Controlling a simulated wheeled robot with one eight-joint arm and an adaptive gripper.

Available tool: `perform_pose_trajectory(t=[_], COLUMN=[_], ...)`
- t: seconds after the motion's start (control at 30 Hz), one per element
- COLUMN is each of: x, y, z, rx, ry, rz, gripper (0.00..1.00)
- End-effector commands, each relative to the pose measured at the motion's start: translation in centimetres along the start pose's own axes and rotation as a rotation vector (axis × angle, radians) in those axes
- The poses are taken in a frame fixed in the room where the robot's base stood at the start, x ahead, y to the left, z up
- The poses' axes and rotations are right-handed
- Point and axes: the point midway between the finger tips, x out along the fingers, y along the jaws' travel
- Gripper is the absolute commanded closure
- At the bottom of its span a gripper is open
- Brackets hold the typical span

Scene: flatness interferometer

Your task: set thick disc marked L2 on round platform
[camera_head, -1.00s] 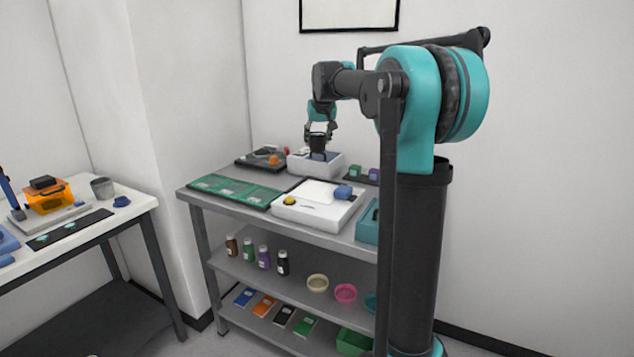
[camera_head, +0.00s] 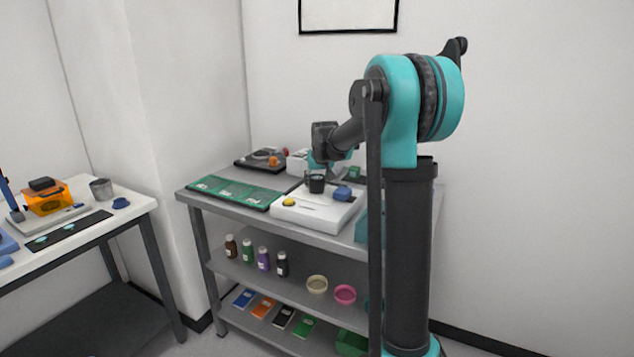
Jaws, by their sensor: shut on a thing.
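My gripper (camera_head: 317,173) is over the back part of a white instrument with a pale top (camera_head: 308,211). It is shut on a small dark thing, which is hard to tell from the dark fingers; no marking can be read, so I cannot tell whether it is the L2 disc. A dark device (camera_head: 248,164) with a round, plate-like part (camera_head: 264,155) stands at the back left of the bench; I cannot tell whether this is the round platform. My gripper is to the right of and nearer than this device.
The white instrument carries a yellow knob (camera_head: 289,202) and a blue block (camera_head: 342,193). A green mat (camera_head: 235,192) lies to its left. A white box (camera_head: 297,162) is behind, partly hidden by my arm. Bottles (camera_head: 248,250) and bowls (camera_head: 317,284) stand on the shelf below.

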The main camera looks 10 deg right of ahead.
Motion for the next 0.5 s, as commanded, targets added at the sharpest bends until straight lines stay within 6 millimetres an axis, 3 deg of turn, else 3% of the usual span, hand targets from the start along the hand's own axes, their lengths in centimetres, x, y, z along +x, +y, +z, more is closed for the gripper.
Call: perform_pose_trajectory(t=[0.3,0.33,0.5], x=[0.20,0.25,0.21], y=[0.00,0.00,0.00], z=[0.11,0.14,0.12], rx=[0.000,0.000,0.000], ry=[0.000,0.000,0.000], rz=[0.000,0.000,0.000], gripper=[0.93,0.52,0.33])
